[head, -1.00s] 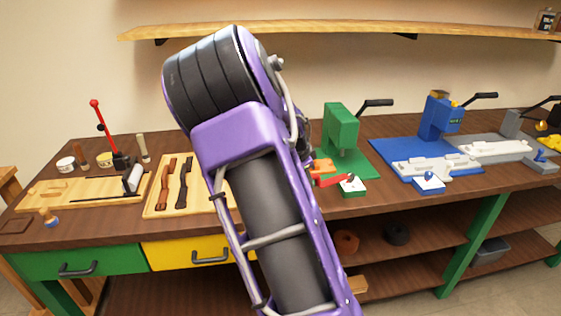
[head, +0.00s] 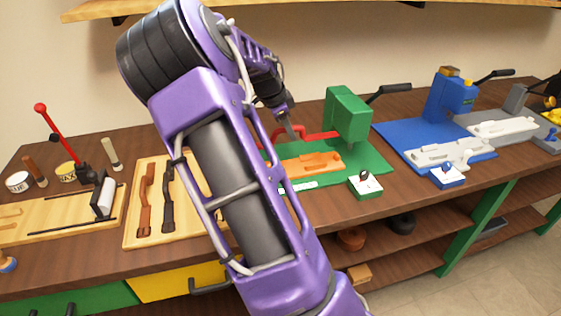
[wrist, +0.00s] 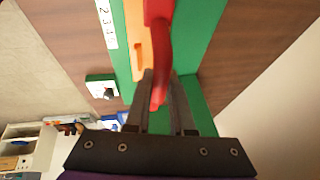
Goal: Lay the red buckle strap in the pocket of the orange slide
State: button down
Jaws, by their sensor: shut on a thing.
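My gripper (head: 291,134) is shut on the red buckle strap (head: 318,134) and holds it over the green station. In the head view, the strap shows above and behind the orange slide (head: 312,163), which lies on the green base plate (head: 372,166). In the wrist view, the strap (wrist: 158,35) runs away from between my gripper's fingers (wrist: 160,84) and overlaps the right side of the orange slide (wrist: 136,38). The slide's pocket cannot be made out. My arm hides part of the left of the green station in the head view.
A green press (head: 346,116) with a dark lever stands behind the slide's right end. A small white-and-green block (head: 365,186) sits at the front. A blue station (head: 440,140) is to the right. A wooden board (head: 135,225) with brown and black straps lies left.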

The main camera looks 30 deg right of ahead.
aim_at(274, 132)
jog(key=shift+w+f, duration=0.15)
jog(key=shift+w, duration=0.05)
notch_tip(274, 132, down, 10)
jog(key=shift+r+b, duration=0.2)
jog(key=shift+b, duration=0.1)
jog(key=shift+f, duration=0.2)
jog(key=c, duration=0.8)
grip_release()
jog(key=shift+o, duration=0.2)
jog(key=shift+r, duration=0.1)
jog(key=p+v, duration=0.1)
jog(key=v, duration=1.1)
jog(key=shift+d+r, duration=0.1)
jog(key=shift+r, duration=0.05)
